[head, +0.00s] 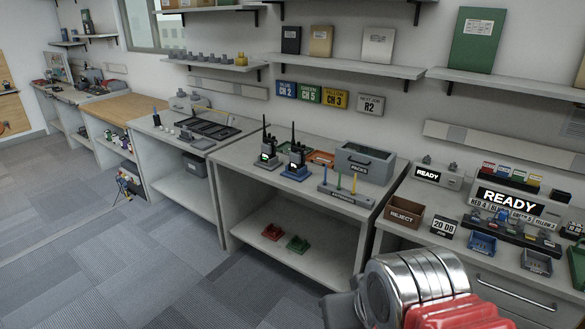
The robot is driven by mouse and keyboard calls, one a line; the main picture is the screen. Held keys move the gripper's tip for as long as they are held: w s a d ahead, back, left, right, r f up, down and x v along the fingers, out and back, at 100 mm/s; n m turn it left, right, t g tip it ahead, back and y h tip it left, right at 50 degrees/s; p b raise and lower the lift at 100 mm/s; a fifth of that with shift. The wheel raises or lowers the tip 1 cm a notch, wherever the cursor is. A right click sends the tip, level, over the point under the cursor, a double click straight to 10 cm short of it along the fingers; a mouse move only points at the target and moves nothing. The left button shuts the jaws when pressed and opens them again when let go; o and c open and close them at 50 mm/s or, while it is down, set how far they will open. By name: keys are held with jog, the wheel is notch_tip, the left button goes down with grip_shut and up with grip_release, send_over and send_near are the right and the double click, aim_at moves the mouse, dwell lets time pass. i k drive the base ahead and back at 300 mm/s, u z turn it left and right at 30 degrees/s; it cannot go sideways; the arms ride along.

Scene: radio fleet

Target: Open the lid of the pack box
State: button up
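The pack box, a grey box labelled PACKS (361,168), stands upright at the back right of the middle bench. Its top shows a darker grey area inside a lighter rim. At this size I cannot tell whether that is a shut lid or the inside of the box. Part of my arm, with silver rings and a red section, shows at the bottom right, well in front of and below the box. My gripper's fingertips do not show, so I cannot see whether it is open or shut.
Two handheld radios (296,159) in stands and an antenna rack (346,197) stand left and in front of the box. A brown REJECT bin (404,213) is on the right bench. Shelves hang above.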

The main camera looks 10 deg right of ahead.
aim_at(379, 166)
jog(key=z, duration=0.2)
jog(key=i, duration=1.8)
jog(key=u, duration=0.45)
